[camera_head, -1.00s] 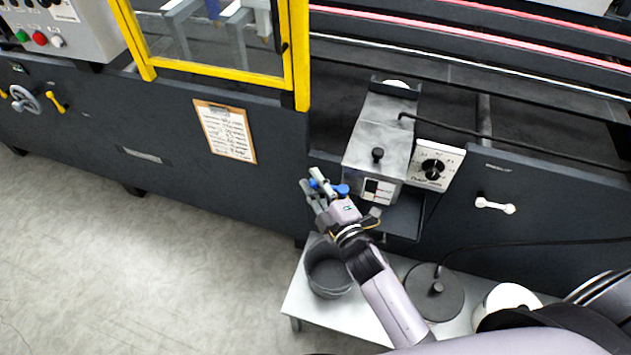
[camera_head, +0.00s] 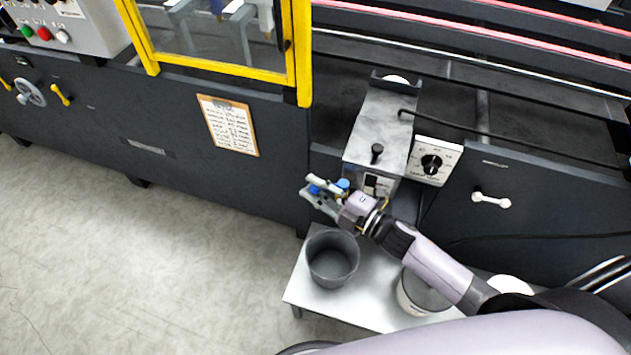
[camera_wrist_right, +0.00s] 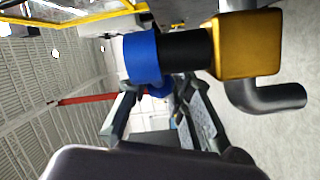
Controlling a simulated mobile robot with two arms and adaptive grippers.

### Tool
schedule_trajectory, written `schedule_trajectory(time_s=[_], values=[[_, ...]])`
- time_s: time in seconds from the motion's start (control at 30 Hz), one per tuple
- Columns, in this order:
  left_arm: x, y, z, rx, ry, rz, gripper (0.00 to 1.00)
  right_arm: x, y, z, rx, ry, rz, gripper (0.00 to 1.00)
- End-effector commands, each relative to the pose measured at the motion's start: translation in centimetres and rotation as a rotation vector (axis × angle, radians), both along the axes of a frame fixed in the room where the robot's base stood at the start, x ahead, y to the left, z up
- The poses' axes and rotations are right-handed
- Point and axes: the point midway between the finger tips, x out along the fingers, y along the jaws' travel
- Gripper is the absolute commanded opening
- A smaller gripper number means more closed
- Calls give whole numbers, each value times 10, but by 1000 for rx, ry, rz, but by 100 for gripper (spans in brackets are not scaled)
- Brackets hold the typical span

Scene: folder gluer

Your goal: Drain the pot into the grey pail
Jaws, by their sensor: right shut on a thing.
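The metal pot (camera_head: 384,125), a box with a black-knobbed lid, sits on the machine. The grey pail (camera_head: 333,258) stands upright on the low white table, below the pot's front and a little left. Its inside looks empty. My right gripper (camera_head: 322,190) is at the pot's front lower edge, above the pail. In the right wrist view the fingers close around a blue handle (camera_wrist_right: 158,90). Beside it are a brass valve block (camera_wrist_right: 247,45) and a bent dark spout (camera_wrist_right: 268,97). No flow shows. My left gripper is out of view.
A control box with a black dial (camera_head: 432,163) is right of the pot. A clipboard (camera_head: 229,125) hangs on the machine. The floor at left is clear.

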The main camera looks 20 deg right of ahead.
Motion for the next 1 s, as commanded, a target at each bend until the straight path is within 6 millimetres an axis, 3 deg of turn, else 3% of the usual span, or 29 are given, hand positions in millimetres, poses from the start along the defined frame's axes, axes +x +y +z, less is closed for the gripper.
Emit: schedule_trajectory(time_s=[0.67,0.7,1.0], values=[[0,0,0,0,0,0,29,-5,1,-1,0,1,73,0],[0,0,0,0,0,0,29,-5,1,-1,0,0,73,23],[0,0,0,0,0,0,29,-5,1,0,0,0,72,42]])
